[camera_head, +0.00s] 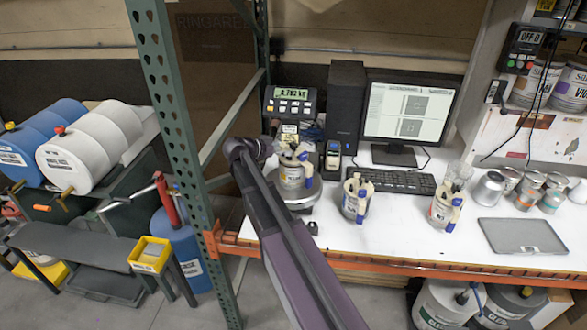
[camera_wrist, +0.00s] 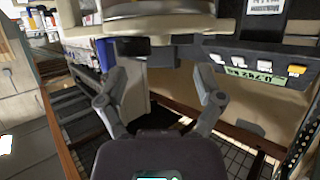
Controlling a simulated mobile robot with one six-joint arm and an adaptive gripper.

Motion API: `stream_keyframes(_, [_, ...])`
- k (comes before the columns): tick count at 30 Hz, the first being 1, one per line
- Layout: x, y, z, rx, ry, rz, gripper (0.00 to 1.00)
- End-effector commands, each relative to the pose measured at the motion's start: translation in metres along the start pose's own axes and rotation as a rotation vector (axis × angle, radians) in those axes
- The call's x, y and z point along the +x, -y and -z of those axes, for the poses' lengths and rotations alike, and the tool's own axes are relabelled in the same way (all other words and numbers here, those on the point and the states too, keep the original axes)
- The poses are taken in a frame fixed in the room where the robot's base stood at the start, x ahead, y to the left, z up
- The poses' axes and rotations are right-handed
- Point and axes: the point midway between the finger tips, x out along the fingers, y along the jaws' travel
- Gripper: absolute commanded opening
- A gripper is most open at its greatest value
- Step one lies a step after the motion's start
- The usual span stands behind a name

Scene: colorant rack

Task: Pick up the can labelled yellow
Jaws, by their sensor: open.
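Several cans stand on the white bench in the head view. One can (camera_head: 291,177) is on the scale, one (camera_head: 355,203) stands to its right, and one with a reddish mark on its label (camera_head: 441,213) stands by the keyboard. Each has a blue-and-cream fitting on top. I cannot read which label says yellow. My gripper (camera_wrist: 160,76) is open and empty in the wrist view, its two fingers spread apart. In the head view the end of my arm is just left of the can on the scale; my fingers cannot be made out there.
The scale display (camera_head: 292,94), computer tower (camera_head: 345,105) and monitor (camera_head: 408,112) stand behind the cans. A grey tablet (camera_head: 522,236) and small metal tins (camera_head: 489,188) are at right. A green rack post (camera_head: 180,140) rises left of my arm. Bare bench lies between the cans.

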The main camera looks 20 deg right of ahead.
Motion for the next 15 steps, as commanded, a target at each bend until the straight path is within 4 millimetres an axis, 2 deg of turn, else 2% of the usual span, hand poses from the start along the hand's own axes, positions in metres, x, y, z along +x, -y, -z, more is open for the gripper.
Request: stream_keyframes(15, [0.048,0.001,-0.001,0.001,-0.001,0.001,0.86])
